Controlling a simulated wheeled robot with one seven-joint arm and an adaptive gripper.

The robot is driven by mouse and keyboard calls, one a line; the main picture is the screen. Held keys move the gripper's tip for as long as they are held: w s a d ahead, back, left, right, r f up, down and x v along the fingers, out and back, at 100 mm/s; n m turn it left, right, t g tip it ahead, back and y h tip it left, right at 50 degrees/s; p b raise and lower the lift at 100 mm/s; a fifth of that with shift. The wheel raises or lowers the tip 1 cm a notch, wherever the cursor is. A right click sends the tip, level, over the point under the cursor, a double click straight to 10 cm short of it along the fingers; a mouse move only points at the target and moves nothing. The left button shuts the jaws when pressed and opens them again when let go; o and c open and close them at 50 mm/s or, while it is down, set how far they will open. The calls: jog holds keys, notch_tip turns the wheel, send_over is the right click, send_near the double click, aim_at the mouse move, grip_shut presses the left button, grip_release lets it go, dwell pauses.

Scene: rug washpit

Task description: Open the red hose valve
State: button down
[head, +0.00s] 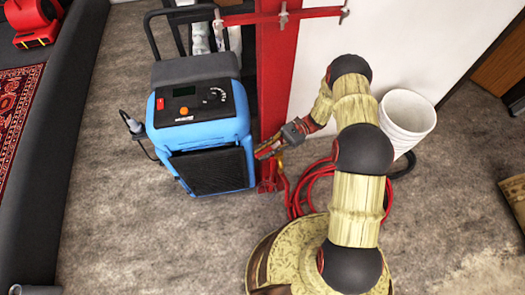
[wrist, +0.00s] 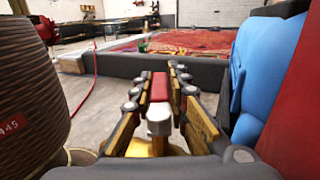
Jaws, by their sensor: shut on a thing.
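The red hose valve's handle (wrist: 160,88) shows in the wrist view between my gripper's fingers, with a silver stem cap (wrist: 159,120) and a brass body (wrist: 155,147) nearer the camera. My gripper (wrist: 166,80) is shut on the red handle, with a finger on each side of it. In the head view my gripper (head: 266,150) is low beside the red post, close to the blue machine's right side. The handle is too small to make out there. The lever's turn angle is hard to judge.
A blue machine (head: 200,125) stands just left of my gripper. A red post (head: 276,75) is close behind it. A coiled red hose (head: 317,188) lies at the post's foot. A white bucket (head: 407,118) stands at the right.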

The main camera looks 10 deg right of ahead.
jog(key=c, duration=1.8)
grip_release()
jog(key=shift+o, duration=0.4)
jog(key=v, duration=1.2)
